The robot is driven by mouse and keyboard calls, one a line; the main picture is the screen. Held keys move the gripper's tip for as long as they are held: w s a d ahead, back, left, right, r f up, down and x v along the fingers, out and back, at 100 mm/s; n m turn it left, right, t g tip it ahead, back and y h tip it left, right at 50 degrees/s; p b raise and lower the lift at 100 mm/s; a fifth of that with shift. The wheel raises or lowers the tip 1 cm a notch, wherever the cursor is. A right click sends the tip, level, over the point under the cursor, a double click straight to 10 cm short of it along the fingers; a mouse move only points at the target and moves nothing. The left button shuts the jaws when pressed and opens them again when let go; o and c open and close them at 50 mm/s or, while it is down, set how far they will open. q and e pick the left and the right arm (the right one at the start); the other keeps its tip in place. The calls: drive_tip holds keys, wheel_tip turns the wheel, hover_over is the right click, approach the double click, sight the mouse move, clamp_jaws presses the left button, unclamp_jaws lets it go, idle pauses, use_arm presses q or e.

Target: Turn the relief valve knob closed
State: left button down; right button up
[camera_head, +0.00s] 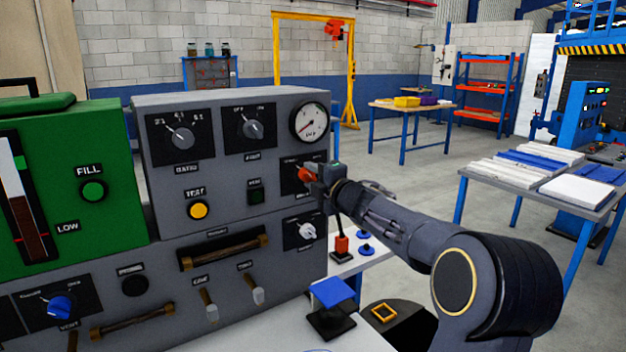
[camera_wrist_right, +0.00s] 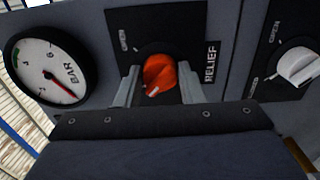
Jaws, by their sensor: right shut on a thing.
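The relief valve knob (camera_wrist_right: 158,75) is orange-red with a pale pointer mark and sits on a black plate labelled RELIEF (camera_wrist_right: 211,62). In the wrist view the pointer mark is at the knob's lower left, while the readable OPEN label is at the plate's upper left. My right gripper (camera_wrist_right: 160,87) has a finger on each side of the knob and is shut on it. In the head view the right gripper (camera_head: 318,178) reaches the panel from the right, and part of the orange knob (camera_head: 305,174) shows. My left gripper is not in view.
A pressure gauge (camera_head: 310,121) is above the relief plate. A white knob (camera_head: 307,231) is below it. The grey panel (camera_head: 230,185) also carries selector knobs, a yellow button (camera_head: 198,210) and a handle (camera_head: 225,250). A green unit (camera_head: 105,152) stands at left.

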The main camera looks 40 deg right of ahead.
idle(0.3)
drive_tip(key=o, duration=1)
drive_tip(key=s, duration=0.7)
drive_tip(key=shift+s+a, duration=0.35)
drive_tip(key=shift+a, duration=0.05)
